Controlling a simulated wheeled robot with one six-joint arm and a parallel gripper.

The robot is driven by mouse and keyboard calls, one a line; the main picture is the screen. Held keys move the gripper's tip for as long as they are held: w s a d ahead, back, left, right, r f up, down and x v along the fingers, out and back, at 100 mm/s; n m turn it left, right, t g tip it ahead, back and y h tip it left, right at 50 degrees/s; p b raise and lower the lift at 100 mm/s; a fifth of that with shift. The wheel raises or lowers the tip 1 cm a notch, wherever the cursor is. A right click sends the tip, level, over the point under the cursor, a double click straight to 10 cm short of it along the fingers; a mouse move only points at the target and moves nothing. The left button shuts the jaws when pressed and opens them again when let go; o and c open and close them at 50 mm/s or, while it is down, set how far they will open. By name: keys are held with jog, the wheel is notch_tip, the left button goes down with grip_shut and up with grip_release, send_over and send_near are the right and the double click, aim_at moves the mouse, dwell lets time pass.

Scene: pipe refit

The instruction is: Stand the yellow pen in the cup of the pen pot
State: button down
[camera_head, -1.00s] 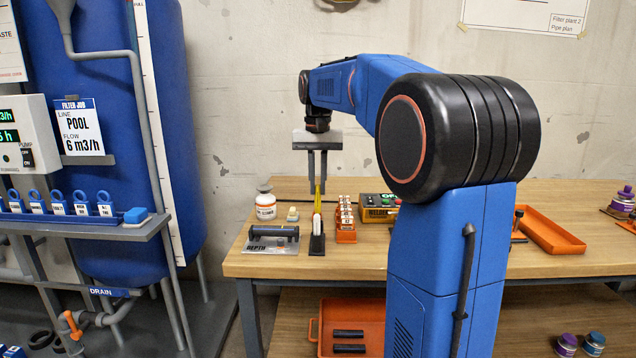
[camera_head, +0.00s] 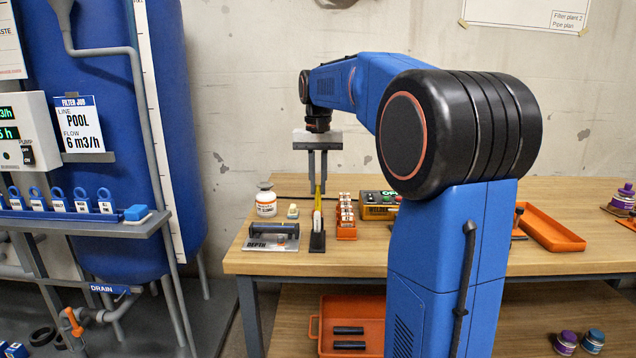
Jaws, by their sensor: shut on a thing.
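The yellow pen (camera_head: 318,201) is upright or nearly so, with its top between the fingers of my gripper (camera_head: 318,182). My gripper points straight down over the bench and is shut on the pen. Just below the pen is a small dark stand with a pale edge (camera_head: 317,241), which seems to be the pen pot. The pen's lower end meets or overlaps its top in this view. I cannot tell whether the pen is inside a cup or behind it.
A white bottle (camera_head: 266,203) and the depth gauge block (camera_head: 272,236) stand left of the pen. An orange rack of small labelled items (camera_head: 346,222) and a yellow box with buttons (camera_head: 379,205) stand close on the right. An orange tray (camera_head: 550,230) lies further right on the bench (camera_head: 450,262).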

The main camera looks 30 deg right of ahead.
aim_at(318, 199)
jog(key=shift+f, duration=0.3)
jog(key=shift+f, duration=0.15)
dwell(0.3)
jog(key=shift+f, duration=0.95)
jog(key=shift+f, duration=0.2)
jog(key=shift+f, duration=0.6)
jog(key=shift+f, duration=0.25)
dwell(0.8)
jog(key=c, duration=1.5)
grip_release()
